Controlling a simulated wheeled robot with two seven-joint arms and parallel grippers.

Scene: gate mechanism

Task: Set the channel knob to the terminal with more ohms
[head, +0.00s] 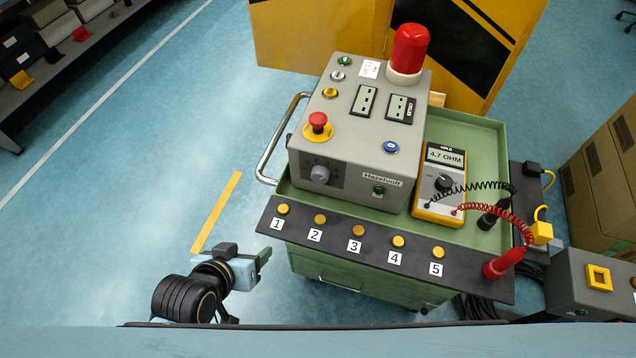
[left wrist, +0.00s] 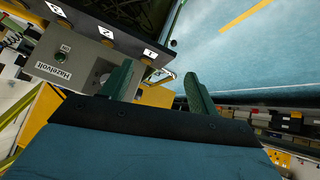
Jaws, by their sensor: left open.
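The grey channel knob (head: 320,174) sits on the front face of the grey Hazelvolt box (head: 344,148). Gold terminals numbered 1 (head: 283,209), 2 (head: 320,219), 3 (head: 358,231), 4 (head: 398,241) and 5 (head: 438,252) line the black front strip. The yellow multimeter (head: 440,180) reads 4.7 OHM. Its red probe (head: 503,263) stands at the strip's right end; its black probe (head: 494,214) is behind. My left gripper (head: 264,266) is open and empty, low and left of the strip, apart from the knob. Its spread fingers show in the left wrist view (left wrist: 159,70). My right gripper is out of view.
The box stands on a green cart (head: 465,127) with a metal handle (head: 267,155) at its left. A red emergency button (head: 317,122) is above the knob; a red beacon (head: 408,50) is behind. Cardboard boxes (head: 600,190) stand at right. Floor left of the cart is clear.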

